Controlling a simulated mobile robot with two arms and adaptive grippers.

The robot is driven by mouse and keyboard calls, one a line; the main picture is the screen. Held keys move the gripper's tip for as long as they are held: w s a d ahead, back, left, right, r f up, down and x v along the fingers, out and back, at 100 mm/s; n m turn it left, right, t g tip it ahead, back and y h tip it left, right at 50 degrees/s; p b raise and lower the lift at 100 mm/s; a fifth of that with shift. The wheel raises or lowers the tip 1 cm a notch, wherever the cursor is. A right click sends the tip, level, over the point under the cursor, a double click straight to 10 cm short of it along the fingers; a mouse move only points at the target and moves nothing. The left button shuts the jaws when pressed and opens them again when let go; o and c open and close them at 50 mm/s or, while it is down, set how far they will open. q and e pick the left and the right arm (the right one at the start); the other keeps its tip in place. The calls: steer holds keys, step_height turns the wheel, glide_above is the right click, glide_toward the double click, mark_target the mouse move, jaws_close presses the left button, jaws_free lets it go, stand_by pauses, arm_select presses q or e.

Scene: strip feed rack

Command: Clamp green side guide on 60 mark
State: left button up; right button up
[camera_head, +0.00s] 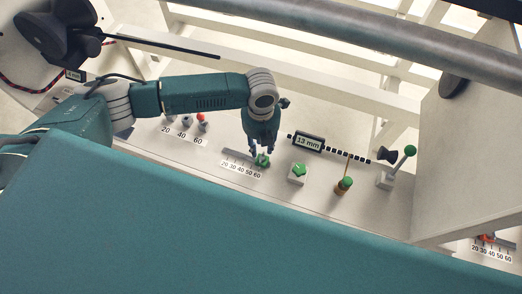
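The green side guide (263,161) sits at the right end of a small grey rail, above a white scale (240,170) marked 20 to 60. It stands near the 60 end; its exact alignment is too small to read. My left gripper (262,149) points down directly over the guide, with its dark fingers apart around the guide's top. I cannot tell whether the fingers press on it. My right gripper is not in view.
Right of the guide are a green knob on a white block (298,173), a 13 mm display (308,142), a green-and-orange post (344,185) and a green-balled lever (410,151). A second scale (491,252) is at far right. A tall panel (462,155) rises at right.

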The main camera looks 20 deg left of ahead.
arm_select(q)
step_height(320, 180, up, 7)
steer(key=shift+f, duration=0.15)
stand_by(0.6)
